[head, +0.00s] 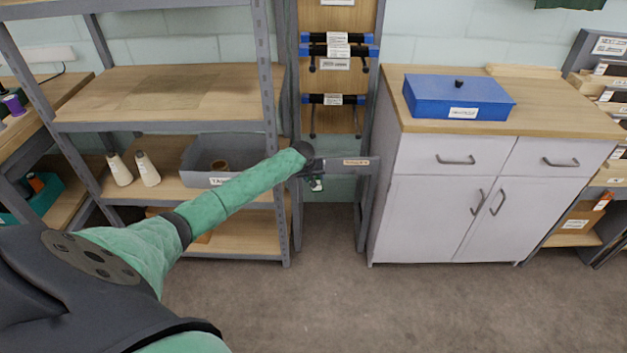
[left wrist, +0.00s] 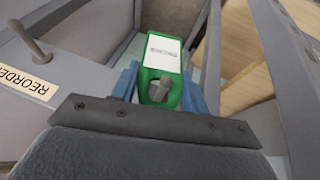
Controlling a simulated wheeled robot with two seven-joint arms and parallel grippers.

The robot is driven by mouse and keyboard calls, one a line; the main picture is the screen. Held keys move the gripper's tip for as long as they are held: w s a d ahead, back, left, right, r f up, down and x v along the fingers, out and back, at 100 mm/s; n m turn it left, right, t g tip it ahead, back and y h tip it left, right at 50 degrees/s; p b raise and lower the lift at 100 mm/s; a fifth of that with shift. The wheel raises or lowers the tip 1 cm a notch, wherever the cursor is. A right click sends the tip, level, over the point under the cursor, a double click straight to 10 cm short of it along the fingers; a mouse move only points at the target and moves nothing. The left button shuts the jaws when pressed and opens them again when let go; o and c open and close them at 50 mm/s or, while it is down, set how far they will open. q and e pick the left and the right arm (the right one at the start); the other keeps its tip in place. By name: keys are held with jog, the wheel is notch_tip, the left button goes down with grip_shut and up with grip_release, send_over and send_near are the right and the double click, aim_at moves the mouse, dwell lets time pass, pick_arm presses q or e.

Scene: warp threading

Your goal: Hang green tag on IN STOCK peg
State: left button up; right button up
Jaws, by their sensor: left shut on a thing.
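The green tag (left wrist: 162,52) with a white printed label shows in the left wrist view, between the blue fingers of my left gripper (left wrist: 160,90), which is shut on it. A grey peg end (left wrist: 158,88) shows at the tag's hole; I cannot tell whether it passes through. Left of the tag, another grey peg (left wrist: 32,42) stands bare above a REORDER label (left wrist: 25,84). In the head view my left gripper (head: 316,180) is at the grey rail (head: 340,168), largely hidden by my forearm. The IN STOCK label cannot be seen. My right gripper is out of view.
A grey shelf unit (head: 272,110) with a grey bin (head: 205,150) and two cones stands left of the rail. A white cabinet (head: 425,215) with a blue box (head: 455,97) stands close on the right. The floor (head: 330,300) in front is clear.

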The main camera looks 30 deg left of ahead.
pick_arm(q)
jog(key=shift+w+a+b, duration=0.15)
jog(key=shift+w+b, duration=0.1)
jog(key=shift+b, duration=0.05)
jog(key=shift+w+a+f, duration=0.3)
jog(key=shift+w+f, duration=0.2)
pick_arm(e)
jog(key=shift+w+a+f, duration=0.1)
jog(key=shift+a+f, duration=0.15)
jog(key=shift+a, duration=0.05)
pick_arm(q)
jog(key=shift+f, duration=0.1)
jog(key=o, duration=1.5)
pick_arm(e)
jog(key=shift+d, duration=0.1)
